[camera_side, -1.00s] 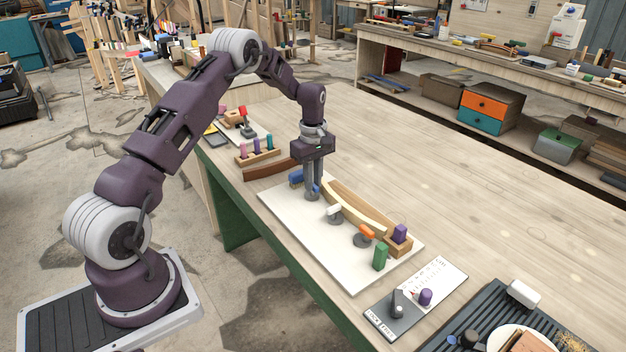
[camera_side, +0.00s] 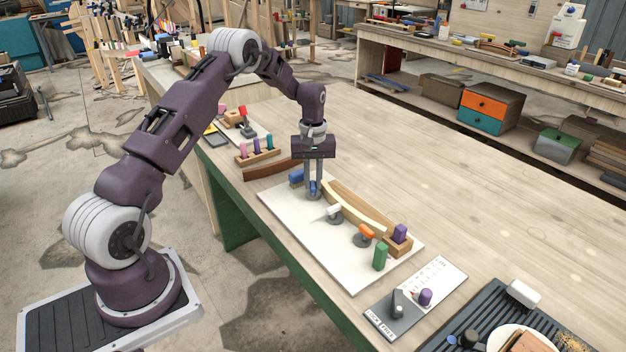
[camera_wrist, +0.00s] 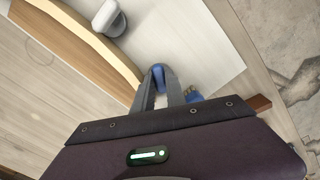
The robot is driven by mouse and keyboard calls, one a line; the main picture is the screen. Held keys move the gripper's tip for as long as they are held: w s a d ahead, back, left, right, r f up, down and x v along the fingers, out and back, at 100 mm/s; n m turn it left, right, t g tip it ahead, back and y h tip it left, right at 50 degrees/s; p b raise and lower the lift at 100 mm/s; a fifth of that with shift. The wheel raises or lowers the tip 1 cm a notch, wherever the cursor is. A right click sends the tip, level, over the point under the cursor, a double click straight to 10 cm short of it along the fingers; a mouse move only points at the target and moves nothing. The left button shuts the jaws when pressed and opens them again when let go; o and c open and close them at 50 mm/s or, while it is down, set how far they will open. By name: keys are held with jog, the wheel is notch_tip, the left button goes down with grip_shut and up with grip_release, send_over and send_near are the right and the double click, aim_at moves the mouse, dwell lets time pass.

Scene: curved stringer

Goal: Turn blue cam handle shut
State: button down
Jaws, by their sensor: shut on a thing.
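The blue cam handle (camera_side: 313,186) sits near the far left end of the curved wooden stringer (camera_side: 352,208) on the white board. My gripper (camera_side: 314,192) points straight down over it, with its fingers shut on the blue handle. In the wrist view the blue handle (camera_wrist: 158,74) shows between the fingertips (camera_wrist: 160,82), beside the end of the curved strip (camera_wrist: 92,40). The handle's lower part and pivot are mostly hidden by the fingers. I cannot tell whether the cam touches the stringer.
A white cam handle (camera_side: 333,210) and an orange one (camera_side: 366,231) stand along the stringer. A green block (camera_side: 380,257) and a purple block (camera_side: 400,232) are at the near end.

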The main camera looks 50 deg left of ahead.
jog(key=m, duration=0.5)
jog(key=shift+m, duration=0.3)
jog(key=m, duration=0.5)
jog(key=shift+r+m, duration=0.1)
jog(key=shift+m, duration=0.5)
jog(key=c, duration=1.6)
grip_release()
jog(key=shift+c, duration=0.2)
